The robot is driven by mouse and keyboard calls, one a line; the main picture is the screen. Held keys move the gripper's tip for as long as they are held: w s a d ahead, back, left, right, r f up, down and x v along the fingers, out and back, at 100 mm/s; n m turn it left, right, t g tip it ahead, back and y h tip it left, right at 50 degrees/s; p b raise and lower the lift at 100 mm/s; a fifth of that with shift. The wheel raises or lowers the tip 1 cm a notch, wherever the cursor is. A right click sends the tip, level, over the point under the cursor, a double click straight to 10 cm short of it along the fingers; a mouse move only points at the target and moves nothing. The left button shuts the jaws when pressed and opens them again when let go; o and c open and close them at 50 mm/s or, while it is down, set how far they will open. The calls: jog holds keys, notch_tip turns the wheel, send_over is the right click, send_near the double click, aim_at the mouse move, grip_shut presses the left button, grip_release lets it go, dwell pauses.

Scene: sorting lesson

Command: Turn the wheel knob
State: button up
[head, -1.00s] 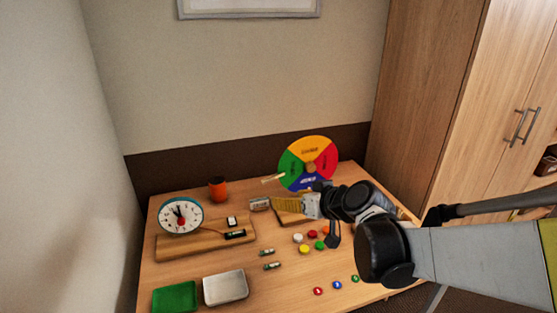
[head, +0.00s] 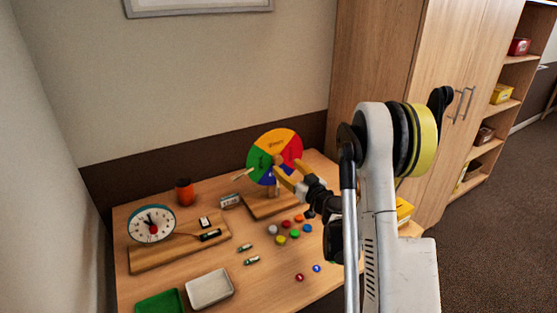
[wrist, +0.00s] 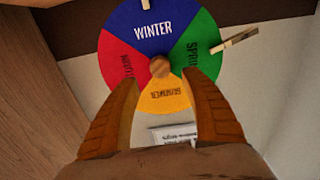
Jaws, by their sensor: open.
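The season wheel (head: 281,141) stands upright on a wooden base (head: 258,205) at the back of the table. It has yellow, red, blue and green sectors. Its round wooden knob (wrist: 160,67) is at the centre; in the head view the knob (head: 278,160) is close to my fingertips. My gripper (head: 281,182) is open, with its two wooden-coloured fingers pointing at the wheel. In the wrist view my gripper (wrist: 166,85) has one finger on each side below the knob, and nothing is between the fingers. Whether a fingertip touches the wheel I cannot tell.
A clothespin-like pointer (wrist: 235,40) sits at the wheel's edge. Several coloured discs (head: 281,240) lie in front of the wheel. A wardrobe (head: 372,80) stands at right.

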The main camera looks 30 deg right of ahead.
aim_at(279, 161)
jog(key=w+b, duration=0.1)
jog(key=w, duration=0.4)
jog(key=shift+w+a+f, duration=0.1)
jog(key=shift+w+a, duration=0.05)
jog(key=shift+w, duration=0.1)
grip_shut()
